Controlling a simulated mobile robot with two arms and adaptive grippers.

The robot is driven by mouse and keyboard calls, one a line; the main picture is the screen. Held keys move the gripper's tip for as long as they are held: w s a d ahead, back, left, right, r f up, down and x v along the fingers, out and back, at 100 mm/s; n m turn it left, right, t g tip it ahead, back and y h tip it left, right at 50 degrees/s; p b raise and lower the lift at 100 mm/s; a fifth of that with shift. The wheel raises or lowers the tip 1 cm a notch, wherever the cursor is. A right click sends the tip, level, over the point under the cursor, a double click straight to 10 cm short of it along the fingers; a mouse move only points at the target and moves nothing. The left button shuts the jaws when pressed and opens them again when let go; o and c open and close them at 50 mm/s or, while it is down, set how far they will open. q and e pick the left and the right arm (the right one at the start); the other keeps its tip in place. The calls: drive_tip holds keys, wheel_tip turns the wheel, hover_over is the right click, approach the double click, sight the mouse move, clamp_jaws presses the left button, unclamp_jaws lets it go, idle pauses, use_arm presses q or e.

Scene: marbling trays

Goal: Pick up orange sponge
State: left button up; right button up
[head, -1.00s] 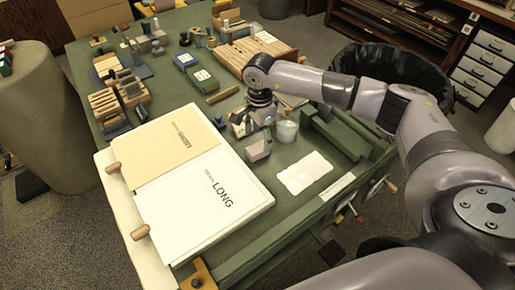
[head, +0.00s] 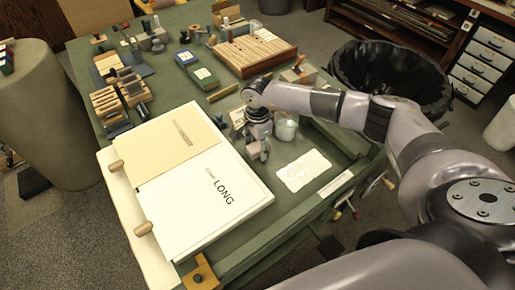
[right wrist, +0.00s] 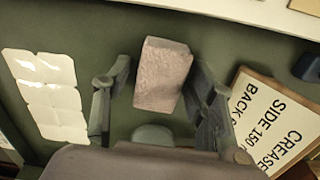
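A dull pinkish block with a rough, sponge-like face (right wrist: 163,75) lies on the green table (right wrist: 225,45) in the right wrist view. No clearly orange sponge shows; this block is the nearest match. My right gripper (right wrist: 158,92) is open, with one finger on each side of the block. A gap shows on the left, and the right finger is very near the block. In the head view my right gripper (head: 258,143) points down at the block, which it mostly hides. My left gripper is not in view.
A white creased sheet (head: 302,171) lies right of the gripper. A large white board marked LONG (head: 235,215) lies to the left. A clear jar (head: 286,129) stands close behind. A lettered card (right wrist: 272,118) lies right of the fingers in the wrist view.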

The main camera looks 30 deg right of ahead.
drive_tip(key=c, duration=0.5)
drive_tip(key=shift+r, duration=0.2)
drive_tip(key=shift+c, duration=0.2)
